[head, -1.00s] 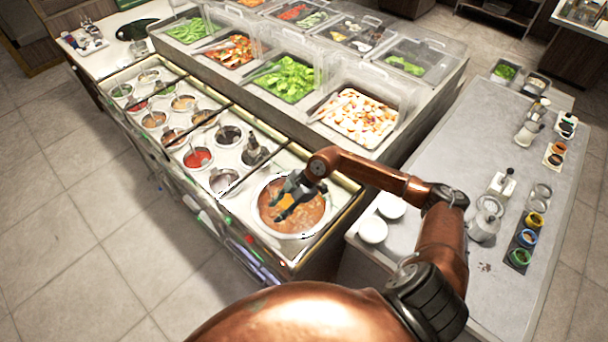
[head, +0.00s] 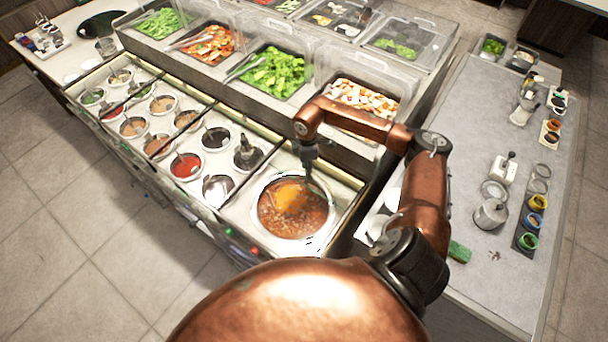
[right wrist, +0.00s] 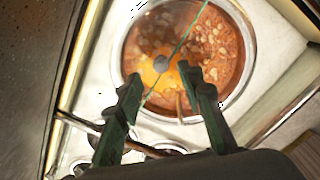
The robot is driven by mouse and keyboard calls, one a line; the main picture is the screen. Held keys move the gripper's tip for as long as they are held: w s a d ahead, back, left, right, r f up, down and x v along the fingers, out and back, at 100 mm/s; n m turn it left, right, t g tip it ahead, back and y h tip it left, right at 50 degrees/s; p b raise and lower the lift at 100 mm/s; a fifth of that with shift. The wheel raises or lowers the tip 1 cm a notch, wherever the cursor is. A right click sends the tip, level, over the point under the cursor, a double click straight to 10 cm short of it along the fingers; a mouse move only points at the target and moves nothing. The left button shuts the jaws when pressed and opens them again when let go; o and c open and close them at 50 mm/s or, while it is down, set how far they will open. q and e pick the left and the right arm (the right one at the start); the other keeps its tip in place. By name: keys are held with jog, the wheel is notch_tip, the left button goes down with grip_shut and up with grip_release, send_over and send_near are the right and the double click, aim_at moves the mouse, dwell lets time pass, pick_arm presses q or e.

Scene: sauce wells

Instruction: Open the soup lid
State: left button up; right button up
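The soup pot (head: 264,232) is a round white-rimmed well of reddish-brown soup at the front right end of the counter. In the right wrist view, a clear lid (right wrist: 150,35) seems to cover part of the soup, with a thin greenish line across it and a small grey knob (right wrist: 161,64). The lid is hard to make out in the head view. My right gripper (head: 308,172) points down over the pot's back side. In the right wrist view its two dark green fingers (right wrist: 161,80) are apart, on either side of the knob, with nothing held. My left gripper is out of view.
Several small sauce wells with ladles, including red sauce (head: 186,167), lie left of the pot. A clear-covered salad bar with lettuce (head: 275,75) rises behind. The grey side table (head: 455,190) at right holds jars and a green block (head: 459,252).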

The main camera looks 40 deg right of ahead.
notch_tip(320, 180, down, 5)
jog(key=shift+r+p, duration=0.1)
jog(key=shift+p, duration=0.2)
jog(key=shift+f, duration=0.45)
jog(key=c, duration=0.7)
grip_shut()
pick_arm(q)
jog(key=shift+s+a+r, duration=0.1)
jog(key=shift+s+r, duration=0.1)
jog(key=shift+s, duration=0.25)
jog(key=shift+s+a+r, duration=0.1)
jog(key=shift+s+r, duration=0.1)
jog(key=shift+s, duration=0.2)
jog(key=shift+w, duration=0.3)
